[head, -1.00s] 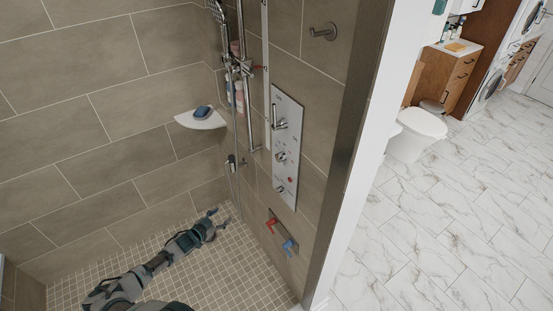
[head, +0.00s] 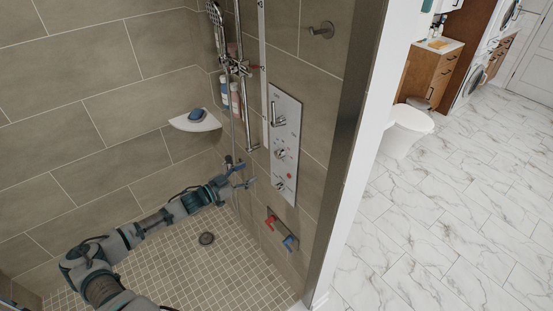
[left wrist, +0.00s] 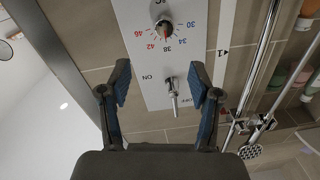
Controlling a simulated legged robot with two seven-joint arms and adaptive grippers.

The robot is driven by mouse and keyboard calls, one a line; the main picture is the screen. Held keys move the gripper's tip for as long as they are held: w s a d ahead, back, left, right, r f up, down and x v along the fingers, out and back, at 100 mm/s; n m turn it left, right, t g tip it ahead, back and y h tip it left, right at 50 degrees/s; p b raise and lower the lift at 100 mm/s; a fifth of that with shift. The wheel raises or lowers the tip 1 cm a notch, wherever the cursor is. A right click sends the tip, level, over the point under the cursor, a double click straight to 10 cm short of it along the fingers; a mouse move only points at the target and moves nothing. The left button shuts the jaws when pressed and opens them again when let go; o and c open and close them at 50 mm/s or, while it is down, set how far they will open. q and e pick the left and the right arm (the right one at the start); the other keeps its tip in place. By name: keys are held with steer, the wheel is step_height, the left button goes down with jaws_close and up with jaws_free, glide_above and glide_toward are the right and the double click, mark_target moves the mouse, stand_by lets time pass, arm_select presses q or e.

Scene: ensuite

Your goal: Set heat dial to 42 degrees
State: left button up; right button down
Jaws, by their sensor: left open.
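The heat dial (head: 281,154) is a small round knob midway down the white control panel (head: 287,112) on the shower wall. In the left wrist view the panel appears upside down, and the dial (left wrist: 165,28) has numbers from 30 to 46 around it. A red mark on the dial lies near 38 and 42; its exact reading is unclear. My left gripper (head: 246,175) is open and empty, left of the panel's lower part and apart from it. In the left wrist view its spread fingers (left wrist: 160,76) flank the ON/OFF lever (left wrist: 173,92), with the dial beyond them.
A vertical shower rail (head: 242,75) and bottles (head: 230,95) stand left of the panel. A corner shelf (head: 196,121) holds a blue item. Red (head: 271,221) and blue (head: 290,242) handles sit below the panel. The tiled shower floor is clear around the drain (head: 206,238).

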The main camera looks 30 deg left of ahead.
arm_select(q)
steer(key=w, duration=0.2)
steer(key=p, duration=0.1)
glide_toward(276, 155)
steer(key=w, duration=0.3)
steer(key=w+d, duration=0.1)
steer(key=w, duration=0.1)
steer(key=w+d+p, duration=0.1)
steer(key=w+d, duration=0.1)
steer(key=shift+w+d+r, duration=0.1)
steer(key=shift+w+d, duration=0.1)
steer(key=shift+w, duration=0.8)
steer(key=shift+a, duration=0.1)
arm_select(e)
steer(key=shift+s+r, duration=0.2)
steer(key=shift+r, duration=0.9)
arm_select(q)
steer(key=shift+a+f, duration=0.1)
steer(key=shift+f, duration=0.1)
steer(key=shift+c, duration=0.6)
steer(key=shift+d+r, duration=0.15)
steer(key=shift+d, duration=0.1)
steer(key=c, duration=1)
arm_select(e)
steer(key=shift+a, duration=0.3)
